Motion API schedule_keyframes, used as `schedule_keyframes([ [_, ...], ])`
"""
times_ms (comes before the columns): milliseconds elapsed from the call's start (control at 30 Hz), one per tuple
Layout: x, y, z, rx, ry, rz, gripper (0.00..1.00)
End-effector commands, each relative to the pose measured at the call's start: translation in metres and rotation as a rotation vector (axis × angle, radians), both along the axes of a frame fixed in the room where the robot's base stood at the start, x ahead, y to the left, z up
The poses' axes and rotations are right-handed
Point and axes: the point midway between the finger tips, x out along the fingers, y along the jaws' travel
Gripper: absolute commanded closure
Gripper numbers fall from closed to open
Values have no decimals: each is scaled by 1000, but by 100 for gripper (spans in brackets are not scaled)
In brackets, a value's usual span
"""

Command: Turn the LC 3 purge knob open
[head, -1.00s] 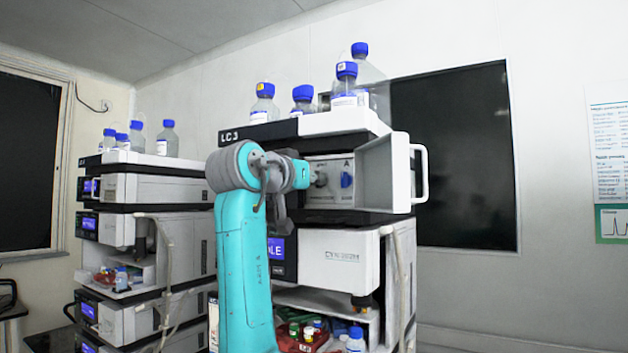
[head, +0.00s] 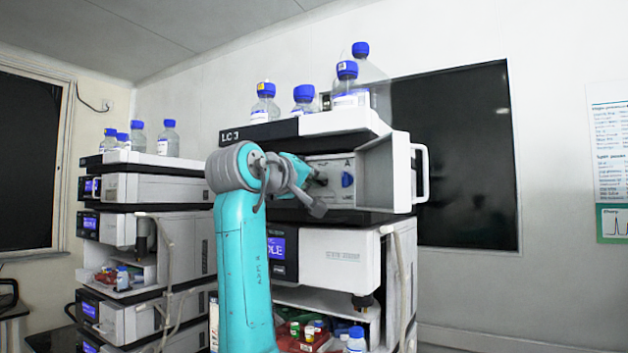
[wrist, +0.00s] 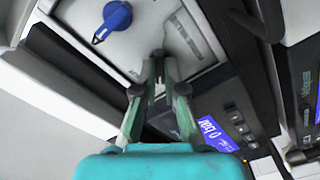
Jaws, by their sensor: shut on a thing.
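The LC 3 stack carries its label (head: 231,136) on the dark top front edge. Below it is a pale panel (head: 331,161) with two knobs. The dark purge knob (head: 320,178) is on the left, partly behind my arm. My gripper (wrist: 158,57) is shut on it, and the fingers hide most of the knob in the wrist view. A blue knob (head: 347,180) sits to its right in the head view; it also shows in the wrist view (wrist: 115,18), with a white pointer mark, apart from my fingers.
The white hinged cover (head: 385,172) stands open right of the panel, its handle (head: 424,172) outermost. Blue-capped bottles (head: 303,101) stand on top. A lit display (head: 277,247) is below. Another stack (head: 160,188) stands left.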

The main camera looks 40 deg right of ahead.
Motion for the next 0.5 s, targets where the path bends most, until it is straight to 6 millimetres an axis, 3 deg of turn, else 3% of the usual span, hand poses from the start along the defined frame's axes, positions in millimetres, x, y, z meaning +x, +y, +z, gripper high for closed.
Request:
schedule_keyframes([
  [500, 1, 1, -2, -144, 402, 0, 100],
])
